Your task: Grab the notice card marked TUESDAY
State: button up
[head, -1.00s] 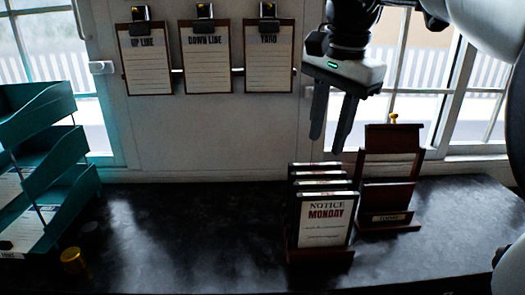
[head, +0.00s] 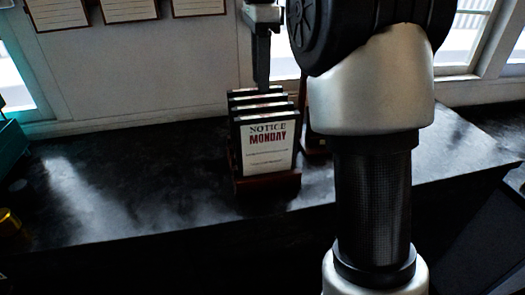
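A rack (head: 267,183) on the dark counter holds several upright black-edged notice cards, one behind another. The front card (head: 267,148) reads NOTICE MONDAY. Only top edges of the cards behind (head: 256,95) show, so I see no TUESDAY lettering. My gripper (head: 262,84) points down over the back of the rack, its tip at about the height of the rearmost card tops. The fingers appear edge-on as one dark bar, so the gap between them and any contact with a card are hidden.
My own arm covers the right middle of the view and most of a brown wooden stand (head: 316,143) beside the rack. Clipboards (head: 130,8) hang on the wall at upper left. A yellow object (head: 10,222) stands at the left edge. The counter left of the rack (head: 130,185) is clear.

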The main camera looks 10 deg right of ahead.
aim_at(263, 106)
jog(key=f, duration=0.5)
jog(key=f+b, duration=0.1)
jog(key=f, duration=0.1)
jog(key=shift+s+d+f, duration=0.15)
jog(key=shift+d, duration=0.1)
jog(key=shift+c, duration=0.2)
grip_shut()
